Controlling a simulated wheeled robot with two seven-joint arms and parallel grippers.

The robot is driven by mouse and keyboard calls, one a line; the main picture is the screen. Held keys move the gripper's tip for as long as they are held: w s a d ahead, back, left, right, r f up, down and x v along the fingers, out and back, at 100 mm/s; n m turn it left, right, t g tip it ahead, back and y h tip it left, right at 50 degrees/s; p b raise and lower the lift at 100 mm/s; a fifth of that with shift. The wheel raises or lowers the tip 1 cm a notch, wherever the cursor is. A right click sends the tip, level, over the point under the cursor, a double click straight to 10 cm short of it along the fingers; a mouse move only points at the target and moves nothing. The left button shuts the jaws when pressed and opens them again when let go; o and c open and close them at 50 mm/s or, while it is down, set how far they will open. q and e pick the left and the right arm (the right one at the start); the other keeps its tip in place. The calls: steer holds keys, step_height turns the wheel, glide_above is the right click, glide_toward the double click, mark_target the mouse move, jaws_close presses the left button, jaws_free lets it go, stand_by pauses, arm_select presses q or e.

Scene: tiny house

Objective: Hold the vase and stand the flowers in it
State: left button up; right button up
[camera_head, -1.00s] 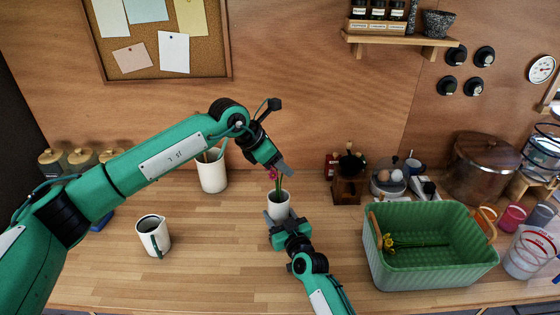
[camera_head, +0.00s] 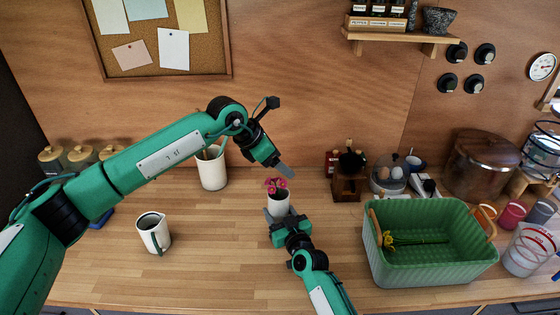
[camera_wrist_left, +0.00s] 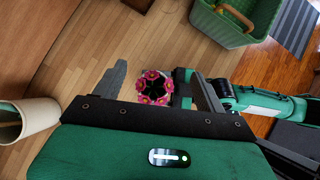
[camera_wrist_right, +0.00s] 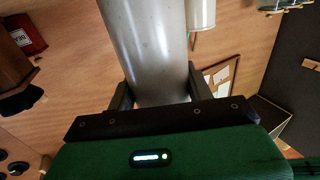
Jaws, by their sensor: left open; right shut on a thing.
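The white vase (camera_head: 279,206) stands on the counter in the head view. My right gripper (camera_head: 279,217) is shut on it from the front, and the vase (camera_wrist_right: 148,45) fills the space between the fingers in the right wrist view. Pink flowers (camera_head: 276,185) stand in the vase with their heads just above its rim. They show as a ring of blooms (camera_wrist_left: 154,86) in the left wrist view. My left gripper (camera_head: 284,170) is open and empty, above and behind the vase. Yellow flowers (camera_head: 392,240) lie in the green basket (camera_head: 432,271).
A white mug (camera_head: 153,234) stands at the left. A white utensil crock (camera_head: 212,172) is behind my left arm. A coffee grinder (camera_head: 347,183) and a large pot (camera_head: 482,166) stand at the back right. The counter between mug and vase is clear.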

arm_select(q)
steer(key=v, duration=1.1)
steer(key=shift+r, duration=0.15)
arm_select(e)
steer(key=o, duration=1.3)
steer(key=shift+c, duration=0.2)
